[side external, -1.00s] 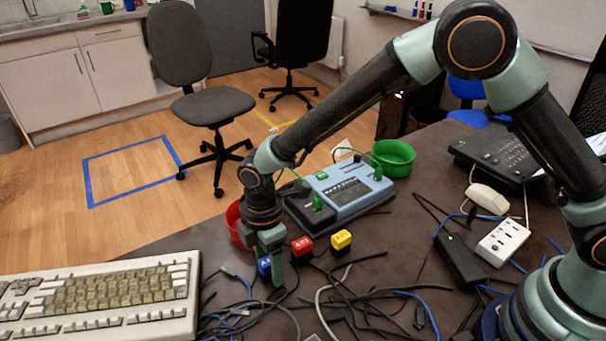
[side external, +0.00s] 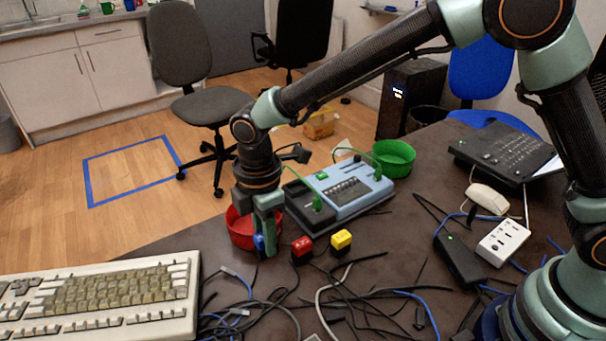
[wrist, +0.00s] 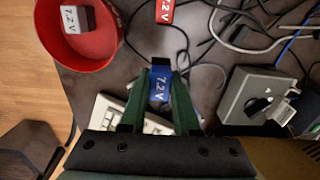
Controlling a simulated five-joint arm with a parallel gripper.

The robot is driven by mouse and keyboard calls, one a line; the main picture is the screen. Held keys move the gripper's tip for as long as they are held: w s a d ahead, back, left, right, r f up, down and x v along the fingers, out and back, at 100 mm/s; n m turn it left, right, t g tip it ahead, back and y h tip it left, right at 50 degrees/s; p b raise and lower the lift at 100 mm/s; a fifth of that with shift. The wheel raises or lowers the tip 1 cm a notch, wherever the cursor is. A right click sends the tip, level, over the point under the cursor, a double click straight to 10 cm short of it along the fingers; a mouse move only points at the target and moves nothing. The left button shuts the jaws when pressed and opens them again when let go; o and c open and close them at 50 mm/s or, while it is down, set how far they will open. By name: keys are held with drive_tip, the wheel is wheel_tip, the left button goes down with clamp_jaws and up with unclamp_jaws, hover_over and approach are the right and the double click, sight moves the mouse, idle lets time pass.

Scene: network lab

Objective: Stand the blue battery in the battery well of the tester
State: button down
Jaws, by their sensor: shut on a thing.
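The blue battery (side external: 258,243) is between the fingers of my gripper (side external: 265,236), held above the table just in front of the red bowl. In the wrist view the blue battery (wrist: 159,88), marked 7.2 V, sits between the two green fingers of my gripper (wrist: 161,82). The tester (side external: 350,187) is a light-blue box with green clips, to the right of and behind my gripper. A dark block (side external: 307,211) is at its left end; the well opening cannot be made out.
A red battery (side external: 301,249) and a yellow battery (side external: 341,241) stand in front of the tester. The red bowl (wrist: 84,67) holds another battery. A green bowl (side external: 393,158) is behind the tester. Loose cables (side external: 345,300) cover the front; a keyboard (side external: 100,300) lies left.

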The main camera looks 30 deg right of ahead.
wheel_tip(320, 180, up, 12)
drive_tip(key=shift+w+d+f, duration=2.05)
drive_tip(key=shift+w+d, duration=0.35)
drive_tip(key=shift+d, duration=0.25)
drive_tip(key=shift+w+d+f, duration=2.1)
drive_tip(key=shift+w+d, duration=0.25)
drive_tip(key=shift+d, duration=0.25)
drive_tip(key=shift+w+d+f, duration=2.05)
drive_tip(key=shift+w+d, duration=0.35)
drive_tip(key=shift+d, duration=0.25)
drive_tip(key=shift+f, duration=1.1)
drive_tip(key=c, duration=0.6)
unclamp_jaws()
drive_tip(key=shift+o, duration=0.2)
